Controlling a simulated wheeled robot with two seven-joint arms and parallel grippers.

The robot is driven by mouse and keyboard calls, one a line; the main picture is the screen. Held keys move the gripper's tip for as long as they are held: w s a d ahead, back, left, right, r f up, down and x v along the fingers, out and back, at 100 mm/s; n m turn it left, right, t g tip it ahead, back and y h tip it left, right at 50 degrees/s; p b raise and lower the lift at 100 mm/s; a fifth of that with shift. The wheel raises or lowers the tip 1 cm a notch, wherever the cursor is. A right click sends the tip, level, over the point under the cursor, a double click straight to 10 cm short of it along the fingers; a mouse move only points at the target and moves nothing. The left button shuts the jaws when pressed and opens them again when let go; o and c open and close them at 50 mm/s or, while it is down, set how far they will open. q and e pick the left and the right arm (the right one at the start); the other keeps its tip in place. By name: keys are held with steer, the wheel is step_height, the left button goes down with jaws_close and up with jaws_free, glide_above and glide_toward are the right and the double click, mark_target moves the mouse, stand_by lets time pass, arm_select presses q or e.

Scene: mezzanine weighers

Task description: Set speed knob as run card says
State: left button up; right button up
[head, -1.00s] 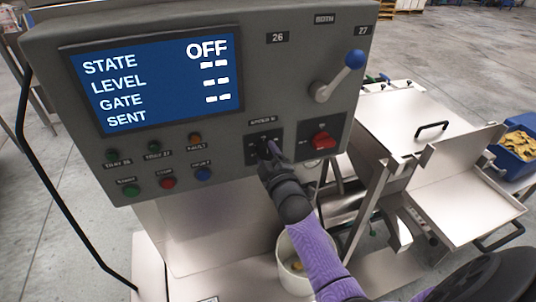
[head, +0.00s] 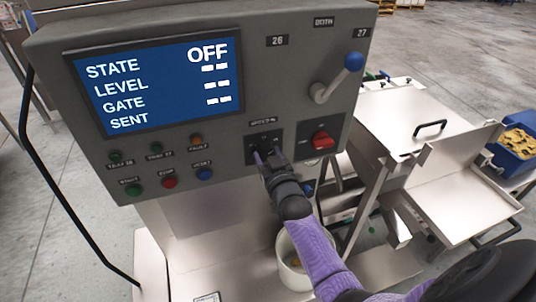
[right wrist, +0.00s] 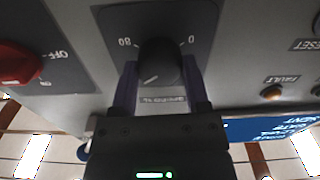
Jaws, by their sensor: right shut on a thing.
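The black speed knob (right wrist: 158,60) sits on a dark plate on the grey control panel (head: 225,170). My right gripper (right wrist: 160,70) is shut on it, one finger on each side. The wrist view is upside down; a 0 and another number flank the knob, and its pale mark points down-left. In the head view my right gripper (head: 264,156) covers most of the knob. The screen (head: 155,85) reads STATE OFF, with dashes below. The corner of a small card-like item (head: 207,297) shows at the bottom edge; its text is unreadable. My left gripper is not in view.
A red rotary switch (head: 321,140) is close right of the knob, and a blue-tipped lever (head: 338,77) is above it. Several buttons and lamps are left of it. A pale bucket (head: 292,272) stands below my right arm. Metal trays and a blue bin (head: 513,150) are at right.

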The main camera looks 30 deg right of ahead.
steer(key=m, duration=0.6)
steer(key=shift+f, duration=0.1)
steer(key=m, duration=0.6)
steer(key=shift+m, duration=0.3)
stand_by(0.4)
steer(key=o, duration=1.3)
steer(key=shift+c, duration=0.2)
steer(key=v, duration=1)
steer(key=shift+d, duration=0.1)
